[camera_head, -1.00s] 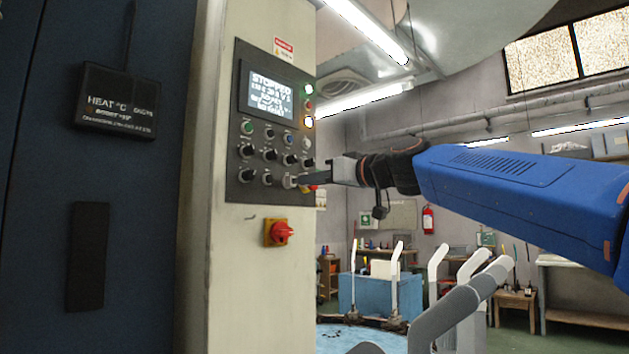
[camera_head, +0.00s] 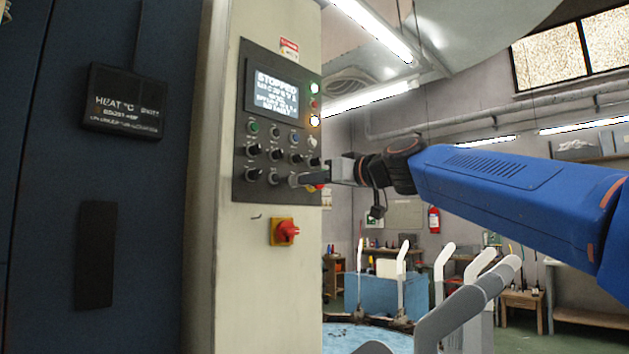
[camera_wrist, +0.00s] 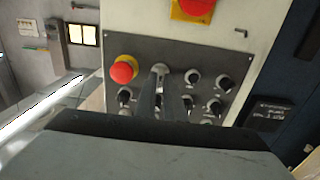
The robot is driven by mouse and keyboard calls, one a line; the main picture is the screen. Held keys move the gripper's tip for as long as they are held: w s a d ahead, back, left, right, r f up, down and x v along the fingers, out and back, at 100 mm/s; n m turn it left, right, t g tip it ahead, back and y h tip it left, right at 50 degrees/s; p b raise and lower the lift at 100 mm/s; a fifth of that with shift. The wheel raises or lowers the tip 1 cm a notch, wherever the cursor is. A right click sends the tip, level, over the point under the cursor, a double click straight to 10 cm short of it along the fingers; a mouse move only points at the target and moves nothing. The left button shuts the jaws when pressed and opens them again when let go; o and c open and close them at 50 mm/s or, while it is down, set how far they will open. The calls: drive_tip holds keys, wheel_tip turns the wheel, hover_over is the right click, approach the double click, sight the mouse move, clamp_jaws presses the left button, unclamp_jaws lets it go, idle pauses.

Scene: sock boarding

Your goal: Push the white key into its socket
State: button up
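The white key (camera_wrist: 161,68) shows as a small pale piece at my fingertips in the wrist view, against the lower row of the dark control panel (camera_wrist: 205,56). In the head view its pale end (camera_head: 294,181) shows at the panel face, left of the red emergency button. My gripper (camera_wrist: 162,78) reaches the panel from the right in the head view (camera_head: 300,180), its narrow fingers closed around the key. The socket is hidden behind the key and fingertips, so I cannot tell how deep the key sits.
The red emergency button (camera_wrist: 123,70) is close beside my fingers. Black knobs (camera_wrist: 193,77) are on the other side. The lit screen (camera_head: 273,92) is above. Grey curved forms (camera_head: 465,300) stand below my arm.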

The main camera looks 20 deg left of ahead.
drive_tip(key=o, duration=0.4)
drive_tip(key=v, duration=1.7)
drive_tip(key=shift+s+d, duration=0.15)
drive_tip(key=shift+d, duration=0.05)
